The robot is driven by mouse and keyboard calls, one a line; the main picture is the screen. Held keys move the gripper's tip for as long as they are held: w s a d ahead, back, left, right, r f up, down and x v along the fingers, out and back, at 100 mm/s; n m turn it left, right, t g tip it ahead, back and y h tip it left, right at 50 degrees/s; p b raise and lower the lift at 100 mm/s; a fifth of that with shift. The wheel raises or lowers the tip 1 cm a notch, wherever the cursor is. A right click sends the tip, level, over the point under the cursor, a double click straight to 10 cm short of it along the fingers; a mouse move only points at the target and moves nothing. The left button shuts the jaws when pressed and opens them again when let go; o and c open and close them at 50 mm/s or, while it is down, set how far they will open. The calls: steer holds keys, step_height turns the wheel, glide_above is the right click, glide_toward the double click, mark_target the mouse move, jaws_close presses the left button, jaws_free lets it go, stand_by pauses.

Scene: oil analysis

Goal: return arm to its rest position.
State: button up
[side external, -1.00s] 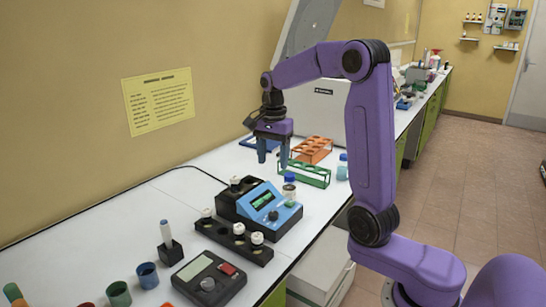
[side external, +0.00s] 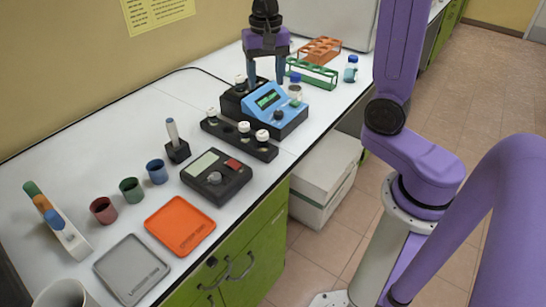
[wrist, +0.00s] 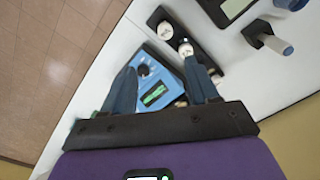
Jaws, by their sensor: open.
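My gripper (side external: 266,76) points down with its two blue-grey fingers apart and nothing between them. In the side view it appears at the rear of the blue analyzer (side external: 268,104), with the fingertips overlapping its back part. I cannot tell the exact height of the fingers. In the wrist view the open fingers of my gripper (wrist: 160,88) frame the blue analyzer (wrist: 160,86), with its green screen between them. A small blue-capped vial (side external: 295,86) stands at the analyzer's right side. My upper arm is cut off by the top of the side view.
A black holder (side external: 240,138) with white-capped vials sits in front of the analyzer. Green (side external: 312,73) and orange (side external: 320,48) racks and a blue-capped bottle (side external: 351,70) stand behind. Nearer are a black scale (side external: 215,178), coloured cups, an orange tray (side external: 180,225) and a grey tray (side external: 131,268).

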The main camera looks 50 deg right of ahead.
steer(key=s+a+f+n, duration=0.2)
steer(key=s+a+n, duration=0.1)
steer(key=s+n, duration=0.7)
steer(key=s+a+f+n, duration=0.2)
steer(key=s+a+n, duration=0.1)
steer(key=s+n, duration=0.7)
steer(key=s, duration=0.4)
steer(key=shift+s+f, duration=0.15)
steer(key=shift+f, duration=0.2)
stand_by(0.4)
